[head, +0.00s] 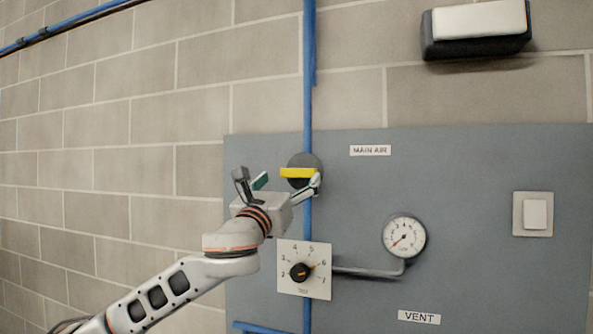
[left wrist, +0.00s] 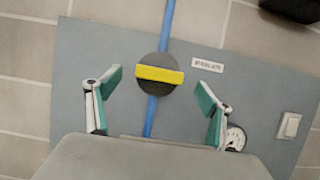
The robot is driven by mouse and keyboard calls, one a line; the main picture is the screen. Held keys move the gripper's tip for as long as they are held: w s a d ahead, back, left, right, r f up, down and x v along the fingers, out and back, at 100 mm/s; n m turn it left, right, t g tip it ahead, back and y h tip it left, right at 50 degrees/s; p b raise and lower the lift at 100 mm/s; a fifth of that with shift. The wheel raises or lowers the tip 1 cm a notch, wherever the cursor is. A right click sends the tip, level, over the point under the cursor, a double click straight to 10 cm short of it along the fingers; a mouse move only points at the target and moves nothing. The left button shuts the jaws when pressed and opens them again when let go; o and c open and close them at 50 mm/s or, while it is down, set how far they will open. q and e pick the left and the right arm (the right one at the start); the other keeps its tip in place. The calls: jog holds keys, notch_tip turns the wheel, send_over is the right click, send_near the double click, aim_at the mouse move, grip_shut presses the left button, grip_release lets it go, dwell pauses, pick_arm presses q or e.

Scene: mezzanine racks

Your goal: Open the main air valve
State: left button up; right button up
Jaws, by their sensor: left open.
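The main air valve has a yellow bar handle (head: 297,172) on a dark round body (head: 304,159), set on the blue pipe beside the "MAIN AIR" label (head: 370,150). The handle lies across the pipe. My left gripper (head: 282,182) is open and empty in front of the valve, with its right finger near the handle in the head view. In the left wrist view the yellow handle (left wrist: 160,75) lies beyond and between the spread fingers, apart from both. My right gripper is not in view.
A grey panel (head: 470,180) carries a numbered dial (head: 300,272), a round gauge (head: 404,237), a white switch (head: 535,214) and a "VENT" label (head: 419,317). The blue pipe (head: 309,70) runs up the block wall. A lamp-like box (head: 478,25) sits above the panel.

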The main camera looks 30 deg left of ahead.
aim_at(297, 170)
pick_arm(q)
jog(key=p+x, duration=0.1)
jog(key=x, duration=0.5)
jog(key=shift+w, duration=0.1)
jog(key=shift+w+r+p, duration=0.15)
jog(key=shift+w+p, duration=0.2)
jog(key=shift+w, duration=0.1)
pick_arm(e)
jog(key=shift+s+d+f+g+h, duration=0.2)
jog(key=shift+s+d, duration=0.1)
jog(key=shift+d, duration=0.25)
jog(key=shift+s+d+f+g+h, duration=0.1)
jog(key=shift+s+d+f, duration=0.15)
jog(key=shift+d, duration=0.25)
pick_arm(q)
jog(key=c, duration=1.1)
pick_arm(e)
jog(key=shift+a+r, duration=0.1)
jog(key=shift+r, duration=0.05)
